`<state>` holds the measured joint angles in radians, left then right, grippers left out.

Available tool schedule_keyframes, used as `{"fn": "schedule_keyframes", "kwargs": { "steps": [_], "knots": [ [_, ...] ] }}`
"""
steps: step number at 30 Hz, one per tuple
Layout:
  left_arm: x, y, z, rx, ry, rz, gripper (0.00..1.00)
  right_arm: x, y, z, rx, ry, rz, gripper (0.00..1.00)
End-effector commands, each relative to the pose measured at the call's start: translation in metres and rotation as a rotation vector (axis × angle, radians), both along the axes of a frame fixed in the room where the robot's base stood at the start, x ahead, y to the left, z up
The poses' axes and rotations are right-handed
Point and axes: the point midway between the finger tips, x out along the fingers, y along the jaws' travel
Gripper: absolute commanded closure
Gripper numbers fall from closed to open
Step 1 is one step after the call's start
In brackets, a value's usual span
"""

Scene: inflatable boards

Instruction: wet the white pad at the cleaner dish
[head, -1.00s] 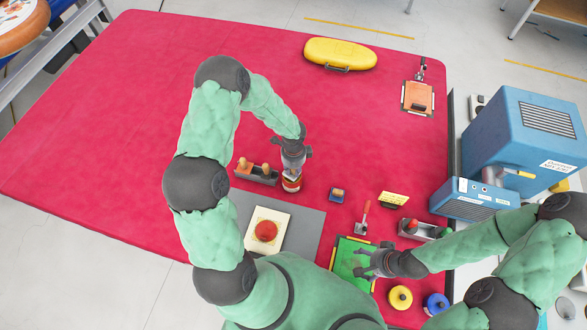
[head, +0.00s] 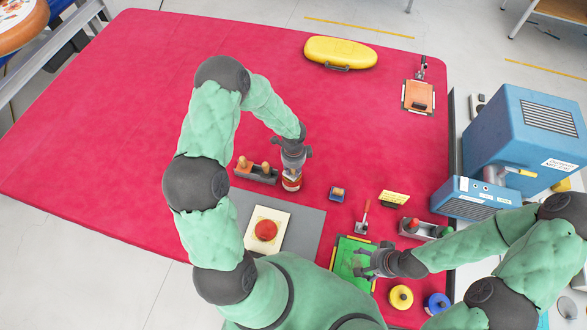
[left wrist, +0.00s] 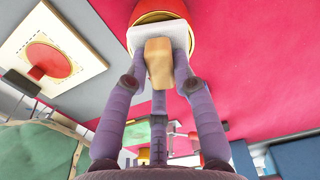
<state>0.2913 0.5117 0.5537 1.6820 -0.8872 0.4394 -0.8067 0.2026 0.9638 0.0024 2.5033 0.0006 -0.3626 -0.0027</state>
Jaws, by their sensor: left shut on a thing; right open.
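My left gripper (head: 292,168) is shut on the wooden handle of the white pad. In the left wrist view the handle (left wrist: 158,62) stands between the fingers, with the white pad (left wrist: 141,38) at its far end. The pad lies over a round red dish with a gold rim (left wrist: 160,17), which I take for the cleaner dish. The dish (head: 291,185) shows below the gripper in the head view. I cannot tell whether the pad touches the liquid; the inside is mostly hidden. My right gripper (head: 368,263) is open and empty over a green board.
A holder with wooden-handled tools (head: 257,174) stands close left of the dish. A grey mat (head: 308,228) bears a cream board with a red disc (head: 266,231). A second tool holder (head: 425,230) and yellow and blue round things (head: 400,297) are at right. The far left cloth is clear.

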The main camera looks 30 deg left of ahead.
Motion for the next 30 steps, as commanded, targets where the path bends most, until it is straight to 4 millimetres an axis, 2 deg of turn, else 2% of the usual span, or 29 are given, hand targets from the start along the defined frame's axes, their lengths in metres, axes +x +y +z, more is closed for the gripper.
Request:
{"fn": "schedule_keyframes", "kwargs": {
  "steps": [30],
  "knots": [
    [0.0,0.0,-0.011,0.0,0.0,0.0,1.0,0.0,0.0,-0.01,0.0,0.0,0.0,0.22]
  ]
}}
